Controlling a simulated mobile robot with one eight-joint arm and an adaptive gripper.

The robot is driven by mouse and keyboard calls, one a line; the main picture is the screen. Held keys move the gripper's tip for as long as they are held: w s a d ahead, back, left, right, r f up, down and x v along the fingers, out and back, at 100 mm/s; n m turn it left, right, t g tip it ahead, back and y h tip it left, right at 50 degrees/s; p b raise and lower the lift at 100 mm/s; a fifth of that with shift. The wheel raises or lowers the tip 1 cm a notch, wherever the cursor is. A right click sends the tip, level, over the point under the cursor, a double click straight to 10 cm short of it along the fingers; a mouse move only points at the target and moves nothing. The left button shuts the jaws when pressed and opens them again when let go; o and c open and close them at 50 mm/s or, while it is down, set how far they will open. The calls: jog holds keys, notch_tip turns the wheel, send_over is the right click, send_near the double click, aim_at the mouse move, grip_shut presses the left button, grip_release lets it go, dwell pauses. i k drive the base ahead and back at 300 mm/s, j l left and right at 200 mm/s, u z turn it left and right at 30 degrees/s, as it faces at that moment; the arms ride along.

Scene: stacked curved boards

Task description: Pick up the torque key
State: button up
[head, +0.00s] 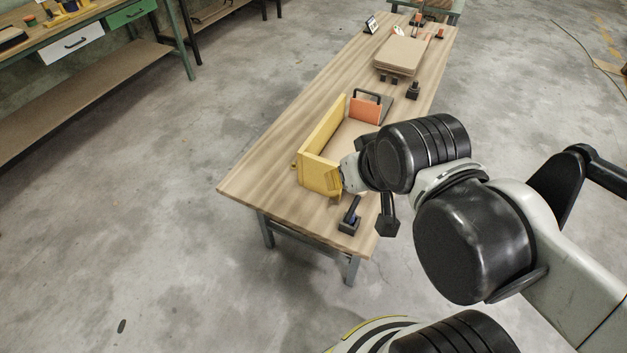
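A small tool with a dark blue handle (354,208) leans in a black base (348,226) at the table's near end. It may be the torque key, but it is too small to be sure. The wrist end of my arm (352,172) is above and just behind it in the picture, over the near right corner of the yellow open box (320,174).
The long wooden table (262,170) also carries an orange piece with a black handle (365,108), a stack of boards (402,53), a dark upright item (413,90) and small things at its far end. The table's left strip is bare. A workbench (95,35) stands far left.

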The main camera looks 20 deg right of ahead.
aim_at(349, 218)
jog(key=j+z, duration=1)
jog(key=k+j+z, duration=0.1)
jog(key=j+z, duration=0.4)
